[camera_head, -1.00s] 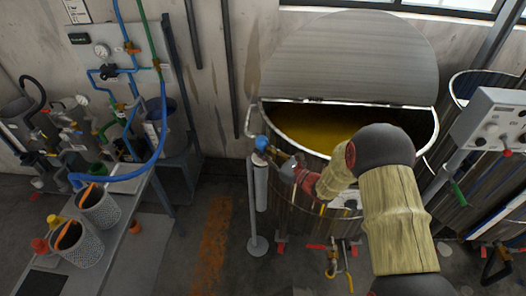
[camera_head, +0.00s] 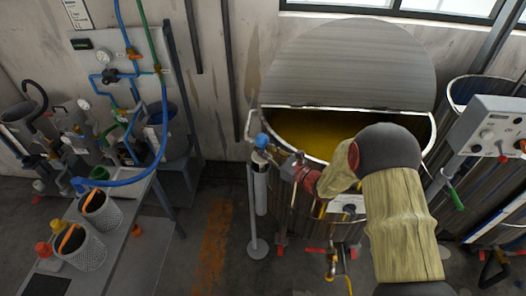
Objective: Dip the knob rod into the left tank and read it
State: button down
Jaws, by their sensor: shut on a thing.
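The left tank (camera_head: 300,200) is a round steel vessel with its lid (camera_head: 350,60) raised and yellow liquid (camera_head: 310,125) inside. The knob rod shows a blue knob (camera_head: 262,141) at its top, just outside the tank's left rim. Below the knob stands an upright pale tube (camera_head: 261,190); the rod's shaft is not clearly visible. My gripper (camera_head: 272,156) comes in from the right, across the tank's front, and is shut at the knob rod just under the blue knob. My arm hides part of the tank's front and right rim.
A second tank (camera_head: 465,90) and a grey control box (camera_head: 495,125) stand at right. A bench (camera_head: 125,235) at left carries mesh baskets (camera_head: 80,248) and bottles. A yellow-handled valve (camera_head: 331,268) sits under the left tank. Floor between bench and tank is clear.

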notch_tip(320, 180, up, 41)
jog(key=p, duration=2)
jog(key=shift+r+p, duration=0.15)
jog(key=shift+p, duration=0.15)
dwell(0.8)
